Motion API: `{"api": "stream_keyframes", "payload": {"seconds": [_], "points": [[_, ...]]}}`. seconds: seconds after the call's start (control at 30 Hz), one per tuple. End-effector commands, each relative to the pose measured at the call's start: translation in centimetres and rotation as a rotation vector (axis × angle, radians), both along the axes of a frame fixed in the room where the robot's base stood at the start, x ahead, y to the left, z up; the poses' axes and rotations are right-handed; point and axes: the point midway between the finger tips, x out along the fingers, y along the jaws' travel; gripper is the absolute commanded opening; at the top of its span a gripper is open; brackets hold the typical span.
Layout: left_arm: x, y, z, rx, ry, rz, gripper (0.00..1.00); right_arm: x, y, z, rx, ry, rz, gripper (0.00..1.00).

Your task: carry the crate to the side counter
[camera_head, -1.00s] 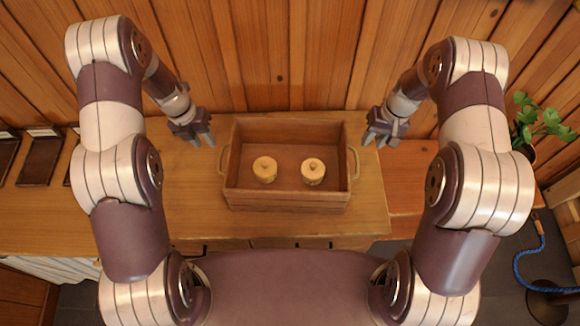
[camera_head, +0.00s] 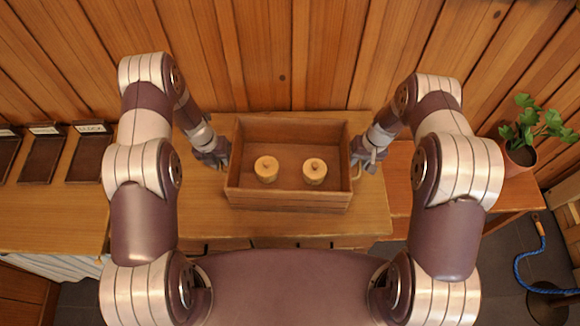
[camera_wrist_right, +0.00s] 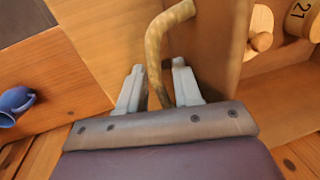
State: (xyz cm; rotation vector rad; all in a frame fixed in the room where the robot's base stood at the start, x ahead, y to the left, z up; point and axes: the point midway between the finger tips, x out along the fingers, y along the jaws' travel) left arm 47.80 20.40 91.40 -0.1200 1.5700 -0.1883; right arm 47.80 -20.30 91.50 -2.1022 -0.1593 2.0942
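The wooden crate (camera_head: 290,200) stands upright on the wooden counter (camera_head: 370,215), with a handle at each end. Two pale lidded spools (camera_head: 266,169) and (camera_head: 314,171) stand inside it. My left gripper (camera_head: 219,158) is at the crate's left handle, its fingers small and partly overlapping the handle. My right gripper (camera_head: 365,160) is at the right handle. In the right wrist view the curved handle (camera_wrist_right: 155,55) passes between my two right fingers (camera_wrist_right: 158,90), which look apart, with a gap on the left side.
A lower wooden surface (camera_head: 400,200) lies to the right, with a potted plant (camera_head: 520,150) on it. A blue mug (camera_wrist_right: 15,103) shows in the right wrist view. Dark trays (camera_head: 90,155) stand at the left. A blue rope (camera_head: 522,265) hangs at the lower right.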

Motion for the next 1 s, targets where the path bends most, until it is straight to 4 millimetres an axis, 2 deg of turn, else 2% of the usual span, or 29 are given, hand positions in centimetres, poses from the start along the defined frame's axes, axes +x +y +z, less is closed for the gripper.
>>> {"api": "stream_keyframes", "payload": {"seconds": [0.17, 0.27, 0.3, 1.0], "points": [[0.02, -0.01, 0.02, 0.0, 0.0, 0.0, 0.34, 0.0, 0.01, 0.01, 0.0, 0.0, 0.0, 0.34], [0.01, 0.0, 0.03, 0.0, 0.0, 0.0, 0.05, 0.0, 0.01, 0.02, 0.0, 0.0, 0.0, 0.04], [0.01, 0.01, 0.03, 0.0, 0.0, 0.0, 0.0, 0.0, -0.01, 0.03, 0.0, 0.0, 0.0, 0.0], [0.03, 0.03, 0.06, 0.0, -0.001, 0.0, 0.0, 0.02, -0.01, 0.07, 0.0, 0.0, 0.001, 0.0]]}}
